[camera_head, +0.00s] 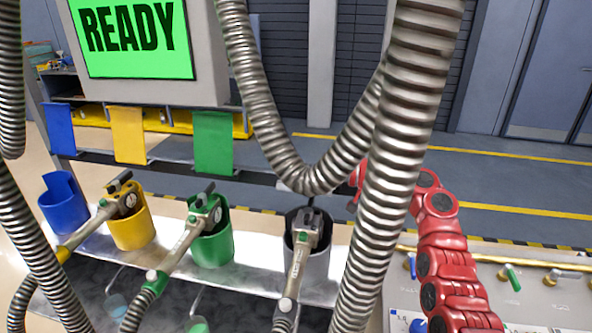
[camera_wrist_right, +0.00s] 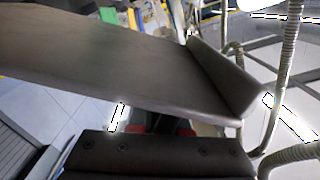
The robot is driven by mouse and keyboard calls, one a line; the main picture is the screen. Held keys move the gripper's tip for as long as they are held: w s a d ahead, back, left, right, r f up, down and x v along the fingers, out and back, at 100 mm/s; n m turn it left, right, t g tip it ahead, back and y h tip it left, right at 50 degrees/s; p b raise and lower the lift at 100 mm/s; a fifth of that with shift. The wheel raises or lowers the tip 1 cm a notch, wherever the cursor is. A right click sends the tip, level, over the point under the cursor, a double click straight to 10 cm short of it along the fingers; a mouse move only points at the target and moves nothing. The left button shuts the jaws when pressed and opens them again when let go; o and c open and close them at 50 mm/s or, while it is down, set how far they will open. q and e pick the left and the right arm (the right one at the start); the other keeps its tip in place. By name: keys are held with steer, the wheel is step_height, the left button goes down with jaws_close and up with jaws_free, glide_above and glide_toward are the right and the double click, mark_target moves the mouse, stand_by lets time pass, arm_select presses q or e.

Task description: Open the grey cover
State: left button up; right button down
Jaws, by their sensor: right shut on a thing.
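In the right wrist view a dark grey plate with a raised lip, which I take as the grey cover (camera_wrist_right: 110,65), fills the upper part of the picture. My right gripper (camera_wrist_right: 158,128) is shut on its near edge; the exact contact between the fingers is mostly hidden under the plate. In the head view my red right arm reaches in from the lower right and its gripper end goes behind a thick ribbed hose. The hoses hide the grey cover there. My left gripper is not in view.
Blue (camera_head: 59,128), yellow (camera_head: 129,135) and green (camera_head: 213,142) flaps hang from a rail. Below stand coloured cups and a grey cup (camera_head: 318,262), several holding nozzles. Thick ribbed hoses (camera_head: 385,150) hang close to my right arm. A screen (camera_head: 135,38) reads READY.

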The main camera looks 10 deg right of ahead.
stand_by(0.3)
steer(key=c, duration=0.9)
jaws_free()
steer(key=shift+b+v, duration=2.55)
steer(key=shift+v, duration=6.15)
